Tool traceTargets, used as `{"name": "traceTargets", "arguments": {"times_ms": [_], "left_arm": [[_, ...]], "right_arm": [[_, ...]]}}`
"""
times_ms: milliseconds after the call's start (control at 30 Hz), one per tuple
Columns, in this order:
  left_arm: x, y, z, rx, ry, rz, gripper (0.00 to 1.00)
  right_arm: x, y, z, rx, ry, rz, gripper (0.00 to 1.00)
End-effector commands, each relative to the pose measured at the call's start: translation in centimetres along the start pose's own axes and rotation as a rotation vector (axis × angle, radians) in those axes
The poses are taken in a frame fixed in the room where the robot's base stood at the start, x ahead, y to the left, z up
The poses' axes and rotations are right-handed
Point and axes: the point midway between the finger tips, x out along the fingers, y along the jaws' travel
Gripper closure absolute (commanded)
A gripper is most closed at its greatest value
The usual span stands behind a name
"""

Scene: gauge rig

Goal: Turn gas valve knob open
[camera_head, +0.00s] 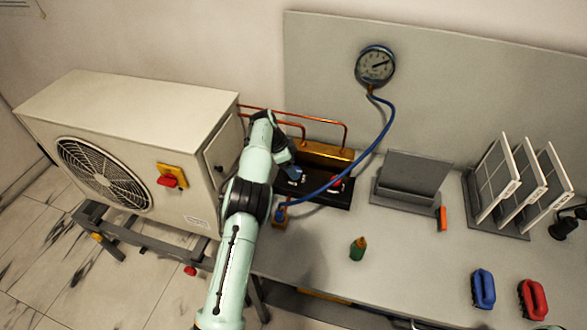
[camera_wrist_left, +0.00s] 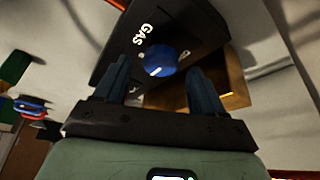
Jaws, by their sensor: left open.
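The gas valve knob (camera_wrist_left: 158,58) is round and blue with a white pointer mark, on a black panel (camera_wrist_left: 108,75) lettered GAS. In the left wrist view its mark points toward the lower left. My left gripper (camera_wrist_left: 159,70) is open, with one dark finger on each side of the knob. I cannot tell whether either finger touches it. In the head view my left gripper (camera_head: 290,164) is over the left part of the black manifold (camera_head: 325,196), largely hiding the knob. My right gripper is not in view.
A pressure gauge (camera_head: 376,65) hangs on the back board, with a blue hose (camera_head: 367,155) running down to the manifold. A red knob (camera_head: 336,182) is right of my gripper. An outdoor unit (camera_head: 130,135) stands left. A small green bottle (camera_head: 358,248) stands on the bench (camera_head: 415,260).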

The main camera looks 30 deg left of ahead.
Motion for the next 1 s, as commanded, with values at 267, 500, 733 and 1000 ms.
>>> {"name": "traceTargets", "arguments": {"times_ms": [267, 500, 733, 1000], "left_arm": [[1.7, 0.0, 0.0, 0.000, 0.000, -0.002, 0.30], [1.7, 0.0, 0.0, 0.000, 0.000, -0.001, 0.37], [1.7, 0.0, 0.0, -0.001, 0.000, -0.001, 0.87], [1.6, 0.0, -0.1, -0.033, 0.002, -0.015, 0.86]], "right_arm": [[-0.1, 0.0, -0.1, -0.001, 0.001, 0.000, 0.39], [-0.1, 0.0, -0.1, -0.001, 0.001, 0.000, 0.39], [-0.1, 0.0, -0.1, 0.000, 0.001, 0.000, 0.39], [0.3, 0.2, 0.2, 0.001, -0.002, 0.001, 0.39]]}}
